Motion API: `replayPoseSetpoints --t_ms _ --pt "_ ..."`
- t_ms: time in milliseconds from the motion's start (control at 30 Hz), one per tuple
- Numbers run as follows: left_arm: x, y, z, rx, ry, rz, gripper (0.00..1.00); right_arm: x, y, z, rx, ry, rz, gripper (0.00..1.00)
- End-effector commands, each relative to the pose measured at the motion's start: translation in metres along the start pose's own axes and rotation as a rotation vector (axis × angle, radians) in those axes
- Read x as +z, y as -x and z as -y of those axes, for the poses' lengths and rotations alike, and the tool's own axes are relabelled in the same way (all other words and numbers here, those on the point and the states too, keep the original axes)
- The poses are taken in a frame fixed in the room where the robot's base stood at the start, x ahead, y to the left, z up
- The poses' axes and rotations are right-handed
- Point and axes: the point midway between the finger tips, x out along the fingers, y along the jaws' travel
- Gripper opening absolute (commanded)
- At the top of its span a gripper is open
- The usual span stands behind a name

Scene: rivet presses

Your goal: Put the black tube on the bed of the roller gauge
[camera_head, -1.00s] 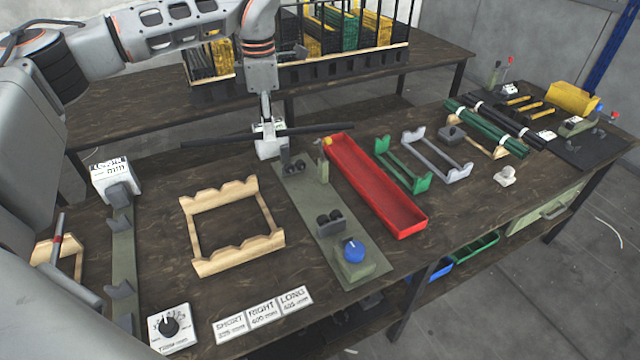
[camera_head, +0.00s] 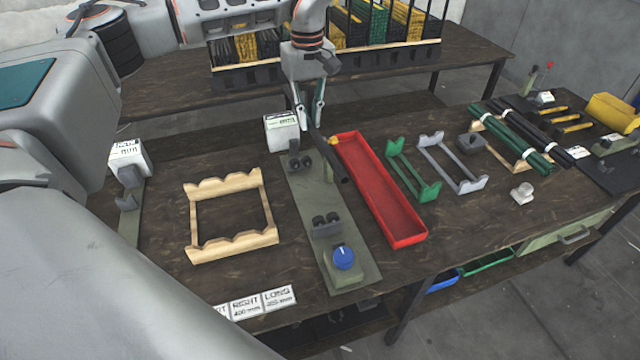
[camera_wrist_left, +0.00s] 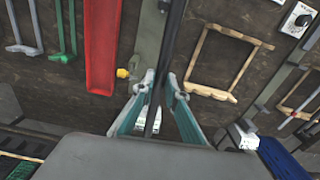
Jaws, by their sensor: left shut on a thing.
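My left gripper (camera_head: 313,118) is shut on the black tube (camera_head: 330,156), which also shows in the left wrist view (camera_wrist_left: 172,45) running lengthwise between the fingers (camera_wrist_left: 157,100). The tube is above the far end of the roller gauge (camera_head: 308,208), a grey-green plate with two pairs of dark rollers and a blue knob (camera_head: 344,257). The tube points roughly along the plate, near its right edge, and looks tilted in the head view. I cannot tell its exact height above the rollers. My right gripper is not in view.
A red tray (camera_head: 385,195) lies close to the right of the gauge, with green (camera_head: 410,178) and grey (camera_head: 447,165) racks beyond it. A wooden rack (camera_head: 190,222) stands to the left. A white box (camera_head: 281,131) stands at the gauge's far end.

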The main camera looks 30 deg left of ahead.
Motion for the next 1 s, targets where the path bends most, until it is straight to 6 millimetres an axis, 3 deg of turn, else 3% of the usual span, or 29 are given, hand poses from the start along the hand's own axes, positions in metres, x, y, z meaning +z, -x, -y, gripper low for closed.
replayPoseSetpoints --t_ms 133,233,733,1000 --pt "0.0 -0.005 0.0 -0.001 -0.046 0.001 0.0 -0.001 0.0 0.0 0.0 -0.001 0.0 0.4" --pt "0.0 -0.021 0.001 -0.003 -0.052 0.003 0.0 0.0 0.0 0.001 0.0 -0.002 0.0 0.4" --pt "0.001 -0.137 0.001 -0.003 -0.049 0.002 0.0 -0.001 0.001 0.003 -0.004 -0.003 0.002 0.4" --pt "0.0 -0.159 0.0 0.001 -0.05 0.001 0.0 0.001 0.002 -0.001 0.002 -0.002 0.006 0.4"
